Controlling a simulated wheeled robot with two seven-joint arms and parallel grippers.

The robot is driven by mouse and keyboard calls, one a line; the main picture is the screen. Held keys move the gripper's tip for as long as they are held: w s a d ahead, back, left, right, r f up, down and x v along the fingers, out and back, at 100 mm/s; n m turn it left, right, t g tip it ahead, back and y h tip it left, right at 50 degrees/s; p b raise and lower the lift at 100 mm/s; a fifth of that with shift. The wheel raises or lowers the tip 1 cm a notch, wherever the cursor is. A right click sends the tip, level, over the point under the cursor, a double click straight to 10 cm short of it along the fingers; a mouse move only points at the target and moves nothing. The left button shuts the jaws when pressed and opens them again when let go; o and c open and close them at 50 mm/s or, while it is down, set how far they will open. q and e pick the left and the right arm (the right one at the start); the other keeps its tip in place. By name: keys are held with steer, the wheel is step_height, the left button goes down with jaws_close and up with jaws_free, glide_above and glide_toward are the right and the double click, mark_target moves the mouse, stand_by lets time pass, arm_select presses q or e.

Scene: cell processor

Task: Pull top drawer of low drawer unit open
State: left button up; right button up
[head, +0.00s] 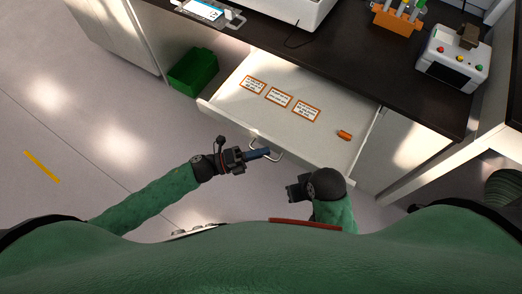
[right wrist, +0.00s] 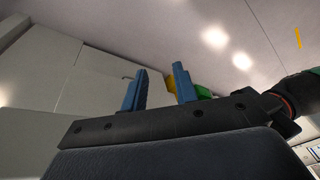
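The top drawer (head: 230,110) of the low drawer unit (head: 392,150) is pulled well out in the head view, its inside showing. Its metal loop handle (head: 279,157) sits on the front panel (head: 318,166). My left gripper (head: 266,153) is at this handle, its blue fingers overlapping the bar from above. One finger hides the other, so I cannot tell whether they are closed on the bar. My right gripper (head: 291,193) is in front of the drawer, to the right of the handle and apart from it. The right wrist view shows its two blue fingers (right wrist: 159,88) spread, with nothing between them.
Three orange-edged cards (head: 278,97) and a small orange object (head: 344,134) lie in the drawer. A green bin (head: 193,70) stands on the floor left of it. The dark countertop (head: 345,62) above bears a device with coloured buttons (head: 453,60). Floor at left is clear.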

arm_select(q)
steer(key=o, duration=0.4)
arm_select(e)
steer(key=shift+f, duration=0.1)
steer(key=shift+s+d+f, duration=0.1)
steer(key=shift+s+d, duration=0.05)
